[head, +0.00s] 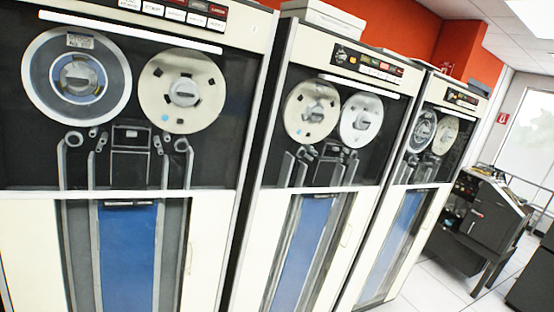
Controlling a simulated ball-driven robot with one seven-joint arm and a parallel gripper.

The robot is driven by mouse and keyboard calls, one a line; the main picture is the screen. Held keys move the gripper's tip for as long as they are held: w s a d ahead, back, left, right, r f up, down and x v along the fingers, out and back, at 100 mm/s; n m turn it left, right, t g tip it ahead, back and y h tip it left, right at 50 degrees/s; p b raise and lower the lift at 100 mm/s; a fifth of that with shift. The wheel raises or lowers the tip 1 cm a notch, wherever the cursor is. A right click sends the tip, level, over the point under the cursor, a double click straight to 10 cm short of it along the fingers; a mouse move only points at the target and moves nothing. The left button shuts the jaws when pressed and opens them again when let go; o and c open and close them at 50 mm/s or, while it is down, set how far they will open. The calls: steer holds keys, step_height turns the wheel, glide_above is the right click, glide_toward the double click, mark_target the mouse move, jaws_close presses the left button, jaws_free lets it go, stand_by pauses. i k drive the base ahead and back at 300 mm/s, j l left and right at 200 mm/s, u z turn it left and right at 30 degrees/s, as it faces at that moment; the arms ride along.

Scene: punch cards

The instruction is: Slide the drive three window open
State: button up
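Three tape drive cabinets stand in a row, receding to the right. The nearest drive's window (130,120) covers two reels and the black tape path. The middle drive's window (330,120) and the far drive's window (432,135) also have two reels behind them. Each window spans from a white bar at the top to a pale edge below the reels, and all three look shut. No readable number tells me which cabinet is drive three. My gripper is not in view.
Lower doors with blue panels (130,255) lie under the windows. A dark desk-like machine (488,220) stands at the right. White tiled floor (425,290) shows clear in front of the far drive. A white box (322,14) sits on top of the middle cabinet.

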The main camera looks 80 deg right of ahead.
mark_target(324, 75)
steer(key=z, duration=2.7)
